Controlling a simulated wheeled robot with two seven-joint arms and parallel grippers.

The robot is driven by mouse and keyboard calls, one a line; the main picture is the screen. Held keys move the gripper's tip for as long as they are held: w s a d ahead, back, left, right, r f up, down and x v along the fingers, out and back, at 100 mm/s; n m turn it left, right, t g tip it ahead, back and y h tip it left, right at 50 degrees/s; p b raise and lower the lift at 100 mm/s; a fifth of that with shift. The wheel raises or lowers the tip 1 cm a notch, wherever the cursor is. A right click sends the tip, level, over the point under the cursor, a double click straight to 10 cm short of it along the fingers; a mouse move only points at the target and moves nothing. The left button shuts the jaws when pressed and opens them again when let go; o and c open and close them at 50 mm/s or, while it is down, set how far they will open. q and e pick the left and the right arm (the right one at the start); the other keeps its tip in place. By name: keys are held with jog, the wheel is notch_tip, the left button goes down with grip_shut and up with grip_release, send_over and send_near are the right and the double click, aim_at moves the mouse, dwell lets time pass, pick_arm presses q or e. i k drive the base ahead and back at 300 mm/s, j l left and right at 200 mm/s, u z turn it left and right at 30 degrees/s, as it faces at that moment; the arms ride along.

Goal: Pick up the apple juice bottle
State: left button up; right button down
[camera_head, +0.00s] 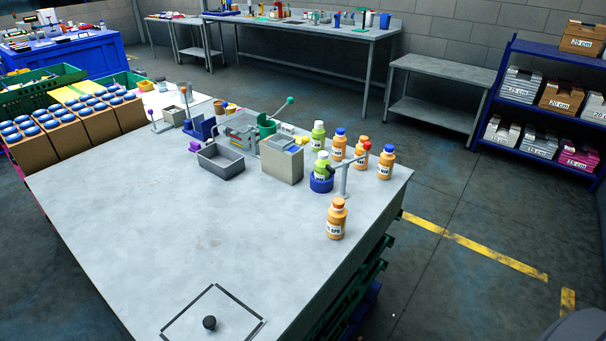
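Several juice bottles stand upright near the table's right corner. A green bottle with a white cap (318,137) stands at the back. Another green bottle (321,166) stands in or behind a round blue holder. Orange bottles with blue caps stand at the back (339,147) and at the right (385,165). One more orange bottle with an orange cap (336,222) stands alone nearer the front, by the right edge. The labels are too small to tell which is apple juice. Neither gripper is in view.
A lever stand (346,178) rises among the bottles. A grey tray (221,161) and a grey box (281,160) stand left of them. Cartons of blue-capped bottles (64,142) line the far left.

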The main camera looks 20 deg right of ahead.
aim_at(321, 173)
jog(key=l+u, duration=0.2)
jog(key=u, duration=0.3)
jog(key=k+l+u, duration=0.1)
jog(key=u, duration=0.35)
jog(key=k+l+u, duration=0.15)
jog(key=u, duration=0.35)
jog(key=k+l+u, duration=0.1)
jog(key=u, duration=0.4)
jog(key=k+l+u, duration=0.15)
jog(key=u, duration=0.3)
jog(key=k+l+u, duration=0.15)
jog(key=u, duration=0.3)
jog(key=k+u, duration=0.15)
jog(key=u, duration=0.3)
jog(key=k+l+z, duration=0.1)
jog(key=k, duration=0.2)
jog(key=k+l+z, duration=0.1)
jog(key=k, duration=0.2)
